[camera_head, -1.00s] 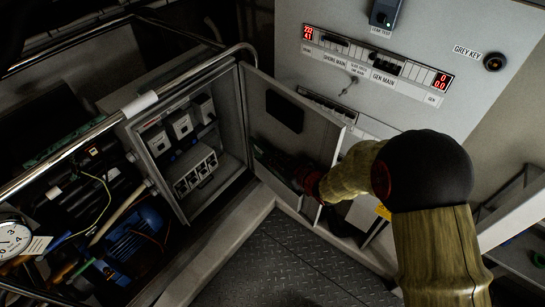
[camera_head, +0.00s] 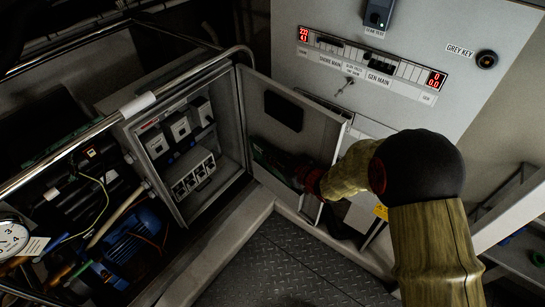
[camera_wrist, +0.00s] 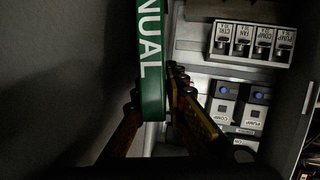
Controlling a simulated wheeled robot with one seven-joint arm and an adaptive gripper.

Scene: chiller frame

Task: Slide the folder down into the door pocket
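The green folder (camera_wrist: 151,60) shows edge-on in the wrist view, with white letters "NUAL" on its spine. My gripper (camera_wrist: 156,100) has a finger on each side of it and appears shut on it. In the head view the folder (camera_head: 263,153) is a dark green strip in front of the open door's inner face, left of my gripper (camera_head: 290,172). The open cabinet door (camera_head: 318,130) carries a black rectangle on its upper part.
A panel with red displays (camera_head: 365,60) is behind. Bare tread-plate floor (camera_head: 285,265) lies below.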

